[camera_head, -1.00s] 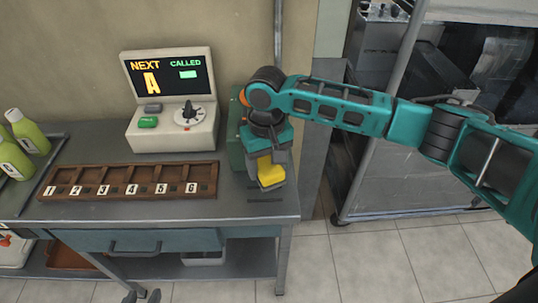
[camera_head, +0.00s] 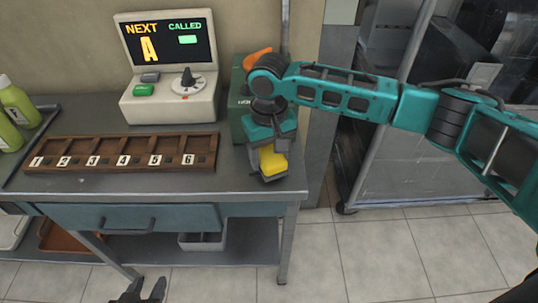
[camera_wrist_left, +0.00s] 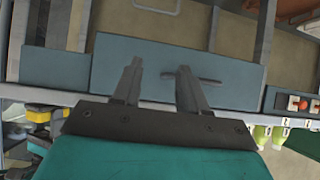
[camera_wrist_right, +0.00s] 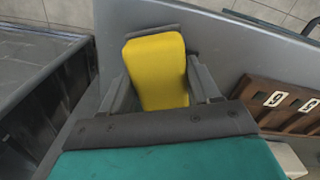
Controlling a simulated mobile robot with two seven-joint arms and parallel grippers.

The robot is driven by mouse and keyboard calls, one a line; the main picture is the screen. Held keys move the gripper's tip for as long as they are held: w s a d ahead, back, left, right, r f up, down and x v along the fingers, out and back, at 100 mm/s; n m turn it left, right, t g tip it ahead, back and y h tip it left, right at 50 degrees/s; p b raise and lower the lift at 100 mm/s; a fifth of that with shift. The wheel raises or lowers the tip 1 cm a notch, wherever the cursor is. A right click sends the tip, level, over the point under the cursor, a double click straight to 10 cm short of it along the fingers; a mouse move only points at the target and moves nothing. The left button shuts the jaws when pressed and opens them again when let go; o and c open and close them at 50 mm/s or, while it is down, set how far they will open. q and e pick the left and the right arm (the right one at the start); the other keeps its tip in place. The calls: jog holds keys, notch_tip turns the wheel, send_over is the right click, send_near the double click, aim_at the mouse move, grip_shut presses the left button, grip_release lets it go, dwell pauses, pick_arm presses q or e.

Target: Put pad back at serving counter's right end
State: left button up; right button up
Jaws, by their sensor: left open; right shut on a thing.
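The pad is a yellow block (camera_head: 272,162) at the right end of the grey serving counter (camera_head: 225,182). My right gripper (camera_head: 268,172) points down over that end and is shut on the pad. In the right wrist view the yellow pad (camera_wrist_right: 157,70) sits between the two fingers, with the counter surface around it. I cannot tell whether the pad touches the counter. My left gripper (camera_head: 143,292) is open and empty, low in front of the counter. In the left wrist view its fingers (camera_wrist_left: 158,88) are apart before the blue drawer front.
A wooden tray with numbered slots (camera_head: 120,153) lies left of the pad. A display machine (camera_head: 168,70) and a green box (camera_head: 240,100) stand behind. Green bottles (camera_head: 16,105) are at the far left. The counter's right edge is close to the pad.

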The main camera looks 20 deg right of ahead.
jog(key=shift+f, duration=0.2)
jog(key=shift+r, duration=0.1)
pick_arm(q)
jog(key=shift+w+d+r, duration=0.35)
jog(key=shift+r, duration=0.25)
jog(key=shift+s+a+f, duration=0.1)
jog(key=shift+s+f, duration=0.05)
jog(key=shift+f, duration=0.15)
pick_arm(e)
jog(key=shift+f, duration=0.45)
jog(key=o, duration=1.1)
jog(key=shift+o, duration=0.7)
pick_arm(q)
jog(key=shift+r, duration=0.15)
pick_arm(e)
jog(key=shift+r, duration=0.1)
